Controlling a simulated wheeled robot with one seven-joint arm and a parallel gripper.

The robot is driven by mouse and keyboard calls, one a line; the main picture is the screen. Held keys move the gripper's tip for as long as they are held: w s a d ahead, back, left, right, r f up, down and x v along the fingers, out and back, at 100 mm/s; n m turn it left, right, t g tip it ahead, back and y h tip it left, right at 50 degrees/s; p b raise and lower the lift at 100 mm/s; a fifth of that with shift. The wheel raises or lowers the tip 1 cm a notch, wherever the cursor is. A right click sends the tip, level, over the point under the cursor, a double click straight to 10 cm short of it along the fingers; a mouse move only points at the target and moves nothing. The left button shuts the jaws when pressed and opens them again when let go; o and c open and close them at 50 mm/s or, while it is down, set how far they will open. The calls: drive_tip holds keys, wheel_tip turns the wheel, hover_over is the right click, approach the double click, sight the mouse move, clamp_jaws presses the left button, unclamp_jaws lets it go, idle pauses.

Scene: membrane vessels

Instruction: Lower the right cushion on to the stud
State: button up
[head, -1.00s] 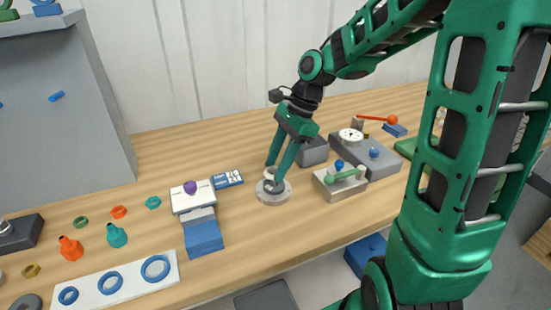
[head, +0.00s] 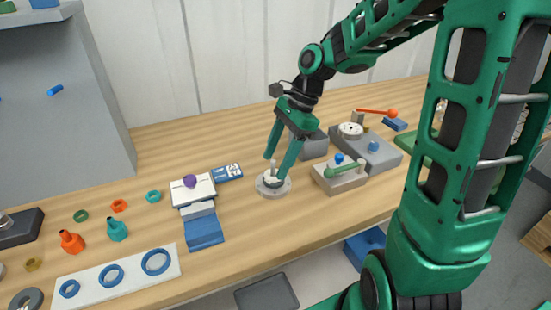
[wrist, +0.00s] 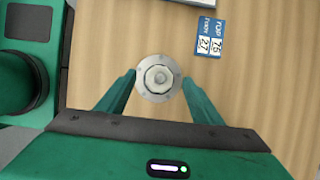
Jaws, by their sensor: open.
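A round grey flange (head: 262,191) with an upright stud (head: 273,168) at its middle stands on the bench. A pale ring-like piece (head: 271,180), seemingly the cushion, lies low around the stud. In the wrist view, the flange (wrist: 141,86) shows a pale ring (wrist: 149,80) around the stud top (wrist: 160,77). I cannot tell whether the ring is fully seated. My gripper (head: 276,166) is open above the flange, its fingers on either side of the stud and holding nothing. In the wrist view, my gripper (wrist: 159,80) has its fingertips apart from the ring.
A blue and white card (head: 228,172) lies just left of the flange. A grey block with a green handle (head: 341,180) stands close on the right, with a grey box (head: 314,147) behind. White and blue blocks (head: 203,230) stand on the left. The bench in front is clear.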

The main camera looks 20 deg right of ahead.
drive_tip(key=v, duration=1)
drive_tip(key=shift+r, duration=0.2)
drive_tip(key=shift+w, duration=0.1)
drive_tip(key=s+d+f+n+h, duration=0.1)
drive_tip(key=s+d+n, duration=0.3)
drive_tip(key=s, duration=0.4)
drive_tip(key=s+d+f+n+h, duration=0.2)
drive_tip(key=s+d+f+n, duration=0.1)
drive_tip(key=s, duration=0.4)
drive_tip(key=s+d+f+n+h, duration=0.1)
drive_tip(key=s+d+f+n, duration=0.3)
drive_tip(key=s, duration=0.4)
drive_tip(key=shift+s+d+n, duration=0.3)
drive_tip(key=shift+d, duration=0.4)
drive_tip(key=shift+w+f, duration=0.1)
drive_tip(key=shift+w, duration=0.05)
drive_tip(key=shift+w+f+h, duration=0.2)
drive_tip(key=shift+w+h, duration=0.1)
drive_tip(key=shift+w, duration=0.2)
